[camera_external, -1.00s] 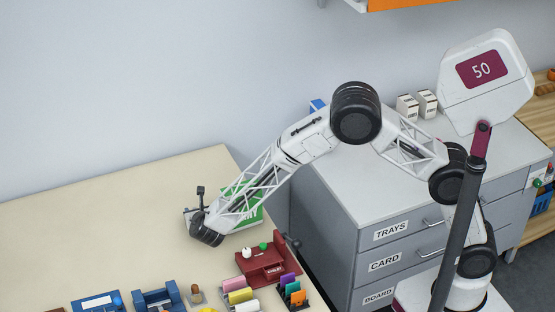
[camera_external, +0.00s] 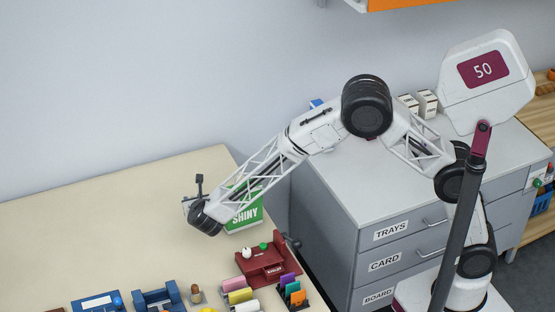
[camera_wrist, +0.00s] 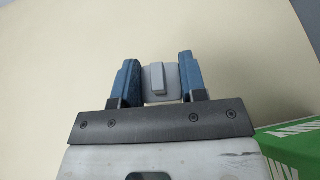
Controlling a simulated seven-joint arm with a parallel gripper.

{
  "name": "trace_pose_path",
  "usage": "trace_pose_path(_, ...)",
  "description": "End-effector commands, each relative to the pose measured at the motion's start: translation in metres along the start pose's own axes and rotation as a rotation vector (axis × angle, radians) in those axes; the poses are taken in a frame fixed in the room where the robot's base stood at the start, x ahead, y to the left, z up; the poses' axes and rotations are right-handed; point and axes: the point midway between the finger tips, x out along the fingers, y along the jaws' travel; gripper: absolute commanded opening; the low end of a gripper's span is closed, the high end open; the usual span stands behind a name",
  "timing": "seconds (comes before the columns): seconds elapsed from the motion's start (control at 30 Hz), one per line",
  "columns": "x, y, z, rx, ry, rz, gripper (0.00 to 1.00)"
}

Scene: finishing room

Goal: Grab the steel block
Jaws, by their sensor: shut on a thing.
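My gripper (camera_wrist: 158,72) shows in the wrist view with its two blue fingers on either side of a grey block, the steel block (camera_wrist: 157,80). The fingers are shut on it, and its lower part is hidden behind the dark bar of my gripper. In the external view my gripper (camera_external: 190,206) is at the end of the arm over the beige table, mostly hidden by my black wrist joint. The block cannot be made out there.
A green box marked SHINY (camera_external: 245,216) stands just right of my wrist, and its corner shows in the wrist view (camera_wrist: 288,150). A dark red stand (camera_external: 262,268), colored cards (camera_external: 240,296) and blue holders (camera_external: 158,299) line the front. The table's left side is clear.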

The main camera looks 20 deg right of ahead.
Motion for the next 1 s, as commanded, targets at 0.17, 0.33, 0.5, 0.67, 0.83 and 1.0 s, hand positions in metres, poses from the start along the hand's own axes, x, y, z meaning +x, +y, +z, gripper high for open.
trace_pose_path(0.17,-0.011,0.000,0.026,0.002,-0.002,0.001,0.08)
trace_pose_path(0.33,-0.017,0.000,0.041,0.002,-0.001,0.001,0.08)
trace_pose_path(0.5,-0.019,0.000,0.046,0.000,-0.001,0.001,0.08)
trace_pose_path(0.67,-0.019,0.000,0.047,0.000,-0.001,0.000,0.08)
trace_pose_path(0.83,-0.019,0.000,0.047,0.000,-0.001,0.000,0.08)
trace_pose_path(1.0,-0.019,0.000,0.047,0.000,-0.001,0.000,0.08)
